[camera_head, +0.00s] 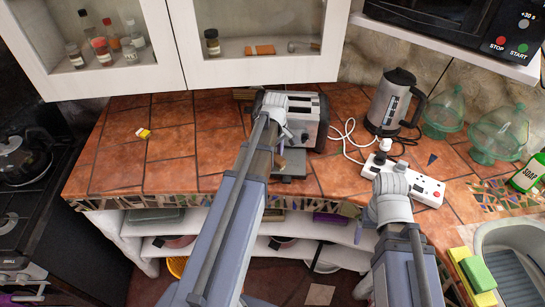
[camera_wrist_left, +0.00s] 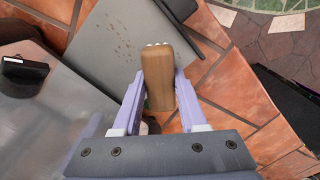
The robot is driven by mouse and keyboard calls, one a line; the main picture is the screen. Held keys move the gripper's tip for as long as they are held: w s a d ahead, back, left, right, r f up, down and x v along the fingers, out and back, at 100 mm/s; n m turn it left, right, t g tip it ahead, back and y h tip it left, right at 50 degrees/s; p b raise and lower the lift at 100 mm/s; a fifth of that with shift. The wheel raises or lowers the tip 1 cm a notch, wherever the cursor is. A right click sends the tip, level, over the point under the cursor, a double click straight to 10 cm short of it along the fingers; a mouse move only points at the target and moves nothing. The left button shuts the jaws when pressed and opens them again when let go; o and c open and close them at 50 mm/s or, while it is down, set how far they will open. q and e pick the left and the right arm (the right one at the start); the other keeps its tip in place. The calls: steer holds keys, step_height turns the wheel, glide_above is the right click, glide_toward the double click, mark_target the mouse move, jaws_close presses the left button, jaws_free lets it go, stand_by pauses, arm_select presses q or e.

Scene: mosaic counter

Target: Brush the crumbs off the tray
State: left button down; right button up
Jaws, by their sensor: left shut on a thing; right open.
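The dark grey tray (camera_wrist_left: 108,62) lies on the tiled counter, with a scatter of small brown crumbs (camera_wrist_left: 124,42) on it. A brown wooden brush (camera_wrist_left: 158,78) with pale bristle tips at its far end is between the fingers of my left gripper (camera_wrist_left: 159,92). The brush end is over the tray's edge; I cannot tell whether it touches. In the head view the tray (camera_head: 291,163) shows partly in front of the toaster, behind my left arm. My right wrist is over the counter near the power strip, with its fingers hidden.
The toaster (camera_head: 305,112) stands right behind the tray. A kettle (camera_head: 389,102), a power strip (camera_head: 428,188) with a white cable and green glass jars (camera_head: 443,112) are to the right. A small yellow and white item (camera_head: 143,133) lies on the otherwise clear left counter.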

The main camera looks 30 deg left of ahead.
arm_select(q)
steer(key=shift+w+d+f, duration=0.1)
steer(key=shift+w+d, duration=0.15)
steer(key=shift+d, duration=0.4)
steer(key=shift+w+d, duration=0.2)
steer(key=shift+d, duration=0.4)
steer(key=shift+w+d, duration=0.35)
steer(key=shift+d, duration=0.5)
steer(key=shift+w+d, duration=0.35)
steer(key=shift+d, duration=0.45)
steer(key=shift+w+d+r, duration=0.1)
steer(key=shift+w+d, duration=0.25)
steer(key=shift+d, duration=0.45)
steer(key=shift+w+d+r, duration=0.1)
steer(key=shift+w+d, duration=0.25)
steer(key=shift+d, duration=0.45)
steer(key=shift+r, duration=0.1)
step_height(320, 180, up, 6)
steer(key=p, duration=0.6)
